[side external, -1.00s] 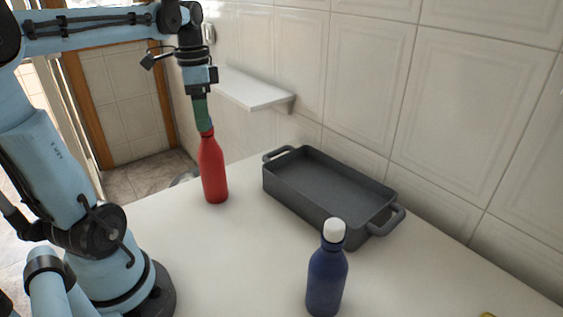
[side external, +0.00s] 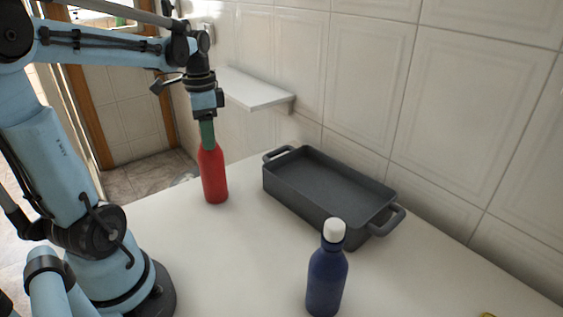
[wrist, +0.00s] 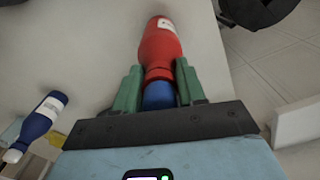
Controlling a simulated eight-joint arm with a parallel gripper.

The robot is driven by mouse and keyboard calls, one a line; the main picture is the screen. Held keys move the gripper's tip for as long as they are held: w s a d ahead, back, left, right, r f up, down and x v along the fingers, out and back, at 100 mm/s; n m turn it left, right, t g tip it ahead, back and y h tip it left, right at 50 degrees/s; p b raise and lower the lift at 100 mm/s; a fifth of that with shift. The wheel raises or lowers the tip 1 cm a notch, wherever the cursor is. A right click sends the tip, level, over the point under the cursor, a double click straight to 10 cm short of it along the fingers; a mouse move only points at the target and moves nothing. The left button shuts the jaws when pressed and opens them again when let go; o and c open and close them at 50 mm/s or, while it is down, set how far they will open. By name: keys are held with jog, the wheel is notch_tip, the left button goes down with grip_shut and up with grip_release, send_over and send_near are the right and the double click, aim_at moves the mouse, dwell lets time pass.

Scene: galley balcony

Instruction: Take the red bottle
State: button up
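The red bottle (side external: 214,178) stands upright on the white counter, left of the dark pan in the side view. My gripper (side external: 207,146) points down over it from above, with its green fingers at the bottle's neck. In the wrist view my gripper (wrist: 160,66) has one finger on each side of the neck of the red bottle (wrist: 159,43), and the bottle's blue cap sits between them. The fingers are apart, with the neck and cap between them; narrow gaps show beside the cap. The far side of the neck is hidden.
A dark grey pan (side external: 282,203) with two handles stands right of the red bottle. A blue bottle (side external: 326,283) with a white cap stands at the front. A wall shelf (side external: 255,92) is behind. The counter (side external: 235,255) is clear at front left.

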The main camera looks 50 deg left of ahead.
grip_shut()
jog(key=shift+d+r, duration=0.1)
jog(key=shift+r, duration=2)
jog(key=d+r, duration=0.6)
jog(key=d, duration=0.5)
jog(key=shift+w+d+r, duration=0.25)
jog(key=shift+w+r, duration=0.15)
